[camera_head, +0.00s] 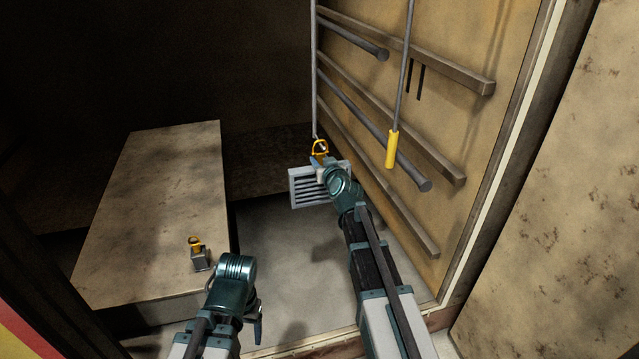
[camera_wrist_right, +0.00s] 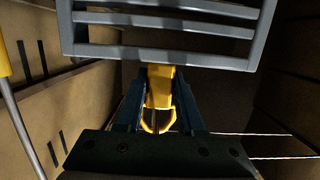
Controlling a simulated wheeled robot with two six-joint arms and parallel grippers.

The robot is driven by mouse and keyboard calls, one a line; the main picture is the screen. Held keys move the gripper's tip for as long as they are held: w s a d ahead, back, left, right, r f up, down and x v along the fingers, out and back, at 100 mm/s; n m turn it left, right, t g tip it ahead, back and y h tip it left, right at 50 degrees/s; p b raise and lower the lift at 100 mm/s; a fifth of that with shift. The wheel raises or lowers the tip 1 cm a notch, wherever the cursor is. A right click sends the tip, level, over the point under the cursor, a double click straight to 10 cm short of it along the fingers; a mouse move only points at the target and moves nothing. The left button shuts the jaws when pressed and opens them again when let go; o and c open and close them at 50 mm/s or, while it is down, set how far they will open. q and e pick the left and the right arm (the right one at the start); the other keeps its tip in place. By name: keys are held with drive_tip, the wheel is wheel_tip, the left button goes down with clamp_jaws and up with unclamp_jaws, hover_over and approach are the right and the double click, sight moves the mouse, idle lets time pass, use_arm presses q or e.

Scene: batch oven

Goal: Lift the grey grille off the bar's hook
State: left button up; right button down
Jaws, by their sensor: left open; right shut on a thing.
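The grey slatted grille (camera_head: 297,190) hangs upright near the right wall in the head view. It fills the top of the right wrist view (camera_wrist_right: 160,53). A yellow tab with a loop (camera_head: 320,146) sits at its top edge. The thin bar (camera_head: 314,85) comes down to this loop; I cannot tell whether its hook is still through it. My right gripper (camera_wrist_right: 160,100) is shut on the grille's yellow tab, with the loop showing between the fingers. My left gripper (camera_head: 258,325) is open and empty at the lower left, well away from the grille, its fingers partly hidden.
A table (camera_head: 150,200) stands at the left with a small grey block with a yellow loop (camera_head: 199,257) near its front. Rails and pegs (camera_head: 415,175) line the right wall. A yellow-handled rod (camera_head: 392,148) hangs right of the grille. Floor between is clear.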

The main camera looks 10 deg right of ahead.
drive_tip(key=shift+r, duration=0.25)
drive_tip(key=shift+r+p, duration=0.45)
drive_tip(key=shift+p, duration=0.1)
drive_tip(key=shift+s, duration=0.1)
drive_tip(key=s, duration=1.5)
drive_tip(key=shift+d, duration=0.25)
idle(0.7)
drive_tip(key=shift+w, duration=0.1)
idle(0.4)
